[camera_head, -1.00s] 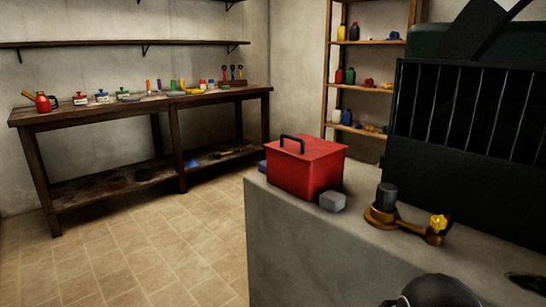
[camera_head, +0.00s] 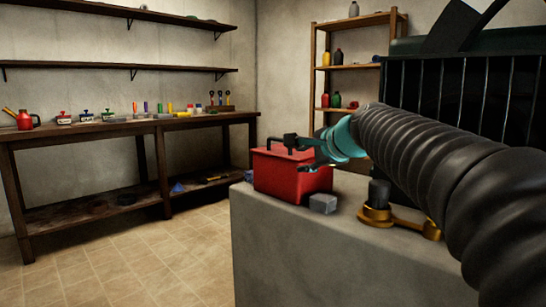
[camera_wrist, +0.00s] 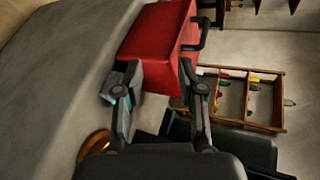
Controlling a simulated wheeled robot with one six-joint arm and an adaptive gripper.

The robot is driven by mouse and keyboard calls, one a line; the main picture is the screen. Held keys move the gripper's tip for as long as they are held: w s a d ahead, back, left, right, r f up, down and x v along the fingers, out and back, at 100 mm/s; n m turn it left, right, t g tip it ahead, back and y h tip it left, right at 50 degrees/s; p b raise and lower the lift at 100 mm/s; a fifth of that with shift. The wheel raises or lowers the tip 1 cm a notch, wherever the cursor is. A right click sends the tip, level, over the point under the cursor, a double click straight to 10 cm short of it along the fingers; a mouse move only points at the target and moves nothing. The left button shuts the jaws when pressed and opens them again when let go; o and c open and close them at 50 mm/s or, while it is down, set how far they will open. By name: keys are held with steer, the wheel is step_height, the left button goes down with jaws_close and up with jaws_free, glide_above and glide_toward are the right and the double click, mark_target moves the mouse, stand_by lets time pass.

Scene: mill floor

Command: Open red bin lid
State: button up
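The red bin (camera_head: 285,178) stands on a grey concrete block, and its lid looks closed. Its black handle shows in the wrist view (camera_wrist: 204,32). In the head view my gripper (camera_head: 302,143) overlaps the top of the bin and partly hides the lid and handle. In the wrist view my gripper (camera_wrist: 160,72) has its two fingers spread apart, with the red bin beyond and between them. The handle is past the right finger, not between the fingers. I cannot tell whether a finger touches the bin.
The concrete block (camera_head: 275,240) also holds a small grey block (camera_head: 323,203) and a brass piece with a dark cylinder (camera_head: 379,194). A dark barred machine (camera_head: 480,100) stands at right. A workbench (camera_head: 100,133) and a shelf rack (camera_head: 358,67) are behind.

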mark_target(280, 140)
steer(key=w+a+m, duration=0.1)
steer(key=w, duration=0.6)
steer(key=w+a+m+t, duration=0.1)
steer(key=w+a+m, duration=0.1)
steer(key=w, duration=0.5)
steer(key=w+a+m+t+y+b, duration=0.1)
steer(key=w, duration=0.6)
steer(key=shift+a+r+m, duration=0.15)
steer(key=shift+a+m, duration=0.05)
steer(key=shift+m, duration=0.2)
jaws_close()
